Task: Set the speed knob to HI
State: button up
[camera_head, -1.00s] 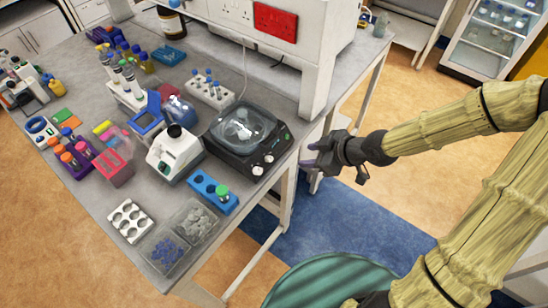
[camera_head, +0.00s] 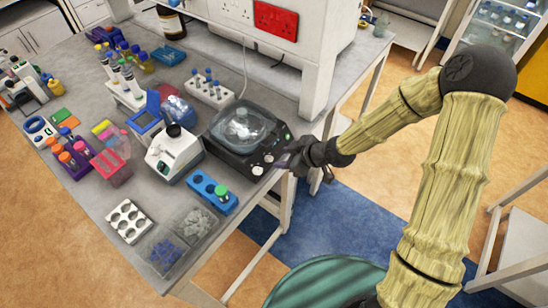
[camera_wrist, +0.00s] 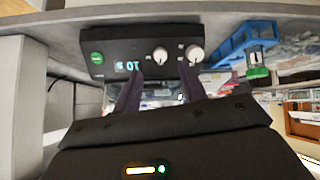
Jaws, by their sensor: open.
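The black benchtop device (camera_head: 226,148) with a clear domed lid stands at the table's right edge. Its front panel (camera_wrist: 113,48) fills the upper wrist view, with a green button, a lit display and two white knobs. The left knob (camera_wrist: 160,55) and the right knob (camera_wrist: 194,53) have labels too small to read, so I cannot tell which is speed. My gripper (camera_head: 286,160) is in front of the panel. In the wrist view my gripper (camera_wrist: 161,76) is open and empty, its fingertips below the knobs, the right one close under the right knob. Contact is not clear.
A blue rack (camera_head: 205,195) with a green-capped tube sits beside the device, also in the wrist view (camera_wrist: 236,45). A white instrument (camera_head: 172,155) stands left of it. A white cabinet (camera_head: 300,60) rises behind.

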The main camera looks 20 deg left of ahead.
aim_at(272, 160)
jog(key=p+x, duration=0.1)
jog(key=x, duration=0.5)
grip_shut()
jog(key=shift+m, duration=0.3)
jog(key=m, duration=0.5)
jog(key=shift+d+f+m+g+y+b, duration=0.1)
jog(key=shift+d+m+g+y+b, duration=0.05)
jog(key=shift+m+g+y+b, duration=0.15)
jog(key=m, duration=0.3)
jog(key=shift+y, duration=0.3)
jog(key=m+b, duration=0.1)
jog(key=m, duration=0.2)
jog(key=shift+m+y, duration=0.3)
jog(key=shift+m, duration=0.1)
